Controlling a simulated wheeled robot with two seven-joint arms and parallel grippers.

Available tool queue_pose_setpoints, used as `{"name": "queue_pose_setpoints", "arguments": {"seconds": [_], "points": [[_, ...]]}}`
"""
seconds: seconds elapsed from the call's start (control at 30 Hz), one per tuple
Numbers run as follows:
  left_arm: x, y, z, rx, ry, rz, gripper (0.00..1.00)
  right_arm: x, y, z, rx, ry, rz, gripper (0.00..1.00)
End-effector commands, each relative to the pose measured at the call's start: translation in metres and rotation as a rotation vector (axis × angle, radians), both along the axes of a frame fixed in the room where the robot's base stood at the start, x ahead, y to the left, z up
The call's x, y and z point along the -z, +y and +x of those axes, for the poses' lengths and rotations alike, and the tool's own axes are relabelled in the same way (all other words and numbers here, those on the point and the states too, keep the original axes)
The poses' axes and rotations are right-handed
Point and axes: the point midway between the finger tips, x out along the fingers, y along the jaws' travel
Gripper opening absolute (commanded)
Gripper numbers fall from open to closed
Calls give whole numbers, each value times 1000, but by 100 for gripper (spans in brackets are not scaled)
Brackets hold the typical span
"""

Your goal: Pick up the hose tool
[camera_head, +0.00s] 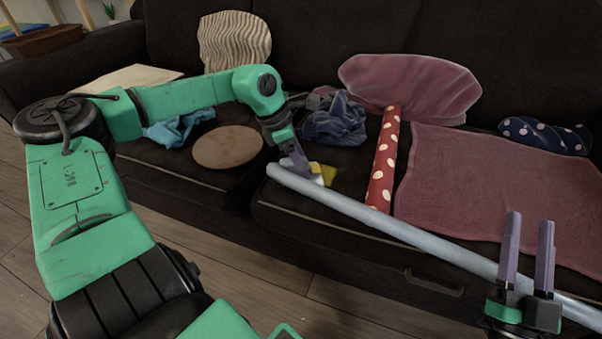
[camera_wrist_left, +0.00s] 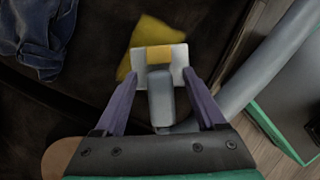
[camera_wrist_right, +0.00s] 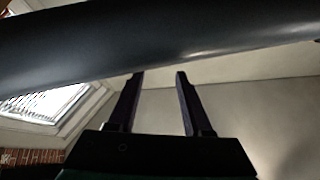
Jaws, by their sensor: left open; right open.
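A long grey pipe (camera_head: 400,231), which looks like the hose tool, slants from the sofa's middle toward the lower right. In the left wrist view its grey tube (camera_wrist_left: 262,70) runs along the right. A grey neck with a white, yellow-banded head (camera_wrist_left: 158,60) lies between my left fingers; whether it joins the pipe is unclear. My left gripper (camera_head: 304,170) is open around that neck at the sofa's front edge; it also shows in the left wrist view (camera_wrist_left: 160,95). My right gripper (camera_head: 530,238) is open, fingers up, beside the pipe. In the right wrist view the pipe (camera_wrist_right: 160,40) crosses beyond the fingertips.
The dark sofa holds a red polka-dot roll (camera_head: 382,160), a pink towel (camera_head: 490,190), a pink cushion (camera_head: 410,85), blue cloth (camera_head: 335,120), a striped cushion (camera_head: 234,40) and a round brown disc (camera_head: 227,147). A yellow piece (camera_wrist_left: 150,32) lies behind the head. Wood floor lies in front.

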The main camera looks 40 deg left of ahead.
Motion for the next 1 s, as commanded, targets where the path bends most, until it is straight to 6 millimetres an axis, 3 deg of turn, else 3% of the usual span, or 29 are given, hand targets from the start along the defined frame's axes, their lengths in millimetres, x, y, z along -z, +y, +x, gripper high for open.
{"name": "queue_pose_setpoints", "arguments": {"seconds": [0.1,0.3,0.83,0.9,1.0], "points": [[0,0,0,0,0,0,72,0,0,0,0,1,0,50],[0,0,0,0,0,0,0,1,0,0,0,2,0,50],[-7,0,0,-1,-3,0,0,7,1,2,-6,33,-2,50],[-11,0,1,0,-3,0,0,21,3,2,-10,75,-8,50],[-18,0,1,0,-3,0,0,67,9,-2,-25,202,-37,50]]}}
